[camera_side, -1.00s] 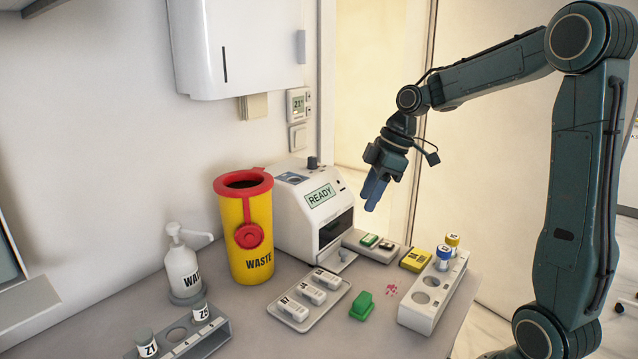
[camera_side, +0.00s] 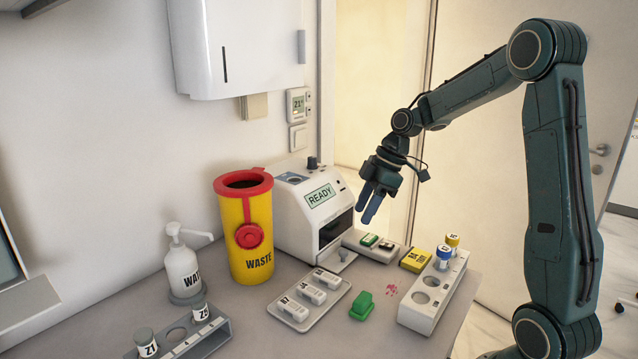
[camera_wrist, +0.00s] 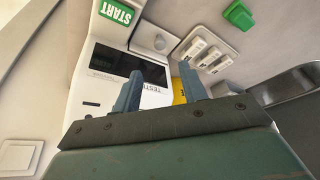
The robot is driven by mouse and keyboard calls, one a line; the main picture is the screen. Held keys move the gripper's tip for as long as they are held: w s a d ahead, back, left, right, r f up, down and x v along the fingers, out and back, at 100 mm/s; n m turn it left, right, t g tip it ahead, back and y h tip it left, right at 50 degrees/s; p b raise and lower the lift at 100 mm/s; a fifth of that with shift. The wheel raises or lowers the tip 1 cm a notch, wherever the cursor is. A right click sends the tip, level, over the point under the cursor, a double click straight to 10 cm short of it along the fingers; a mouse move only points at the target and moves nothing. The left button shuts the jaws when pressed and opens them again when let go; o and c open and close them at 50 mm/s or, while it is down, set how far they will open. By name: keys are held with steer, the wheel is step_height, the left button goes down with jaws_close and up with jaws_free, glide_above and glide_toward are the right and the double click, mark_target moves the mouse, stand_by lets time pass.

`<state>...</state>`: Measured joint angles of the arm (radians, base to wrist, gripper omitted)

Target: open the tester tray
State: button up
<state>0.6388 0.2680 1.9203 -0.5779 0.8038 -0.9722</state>
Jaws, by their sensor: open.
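The tester (camera_side: 292,225) is a white box with a lit READY screen (camera_side: 320,196) and a dark front opening, left of my gripper. My gripper (camera_side: 369,212) is open and empty, fingers pointing down, above and right of the tester's front. In the wrist view its fingertips (camera_wrist: 161,70) lie over the tester's dark front panel (camera_wrist: 125,66).
A yellow box (camera_side: 415,260), a vial rack (camera_side: 425,303), a green block (camera_side: 361,306) and a tray of white cassettes (camera_side: 310,323) stand nearby. The yellow waste bin (camera_side: 236,222) is left of the tester.

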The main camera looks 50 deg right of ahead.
mark_target(344, 250)
steer(key=x, duration=1)
steer(key=shift+a+f, duration=0.1)
steer(key=shift+f, duration=0.15)
steer(key=shift+c, duration=0.2)
jaws_close()
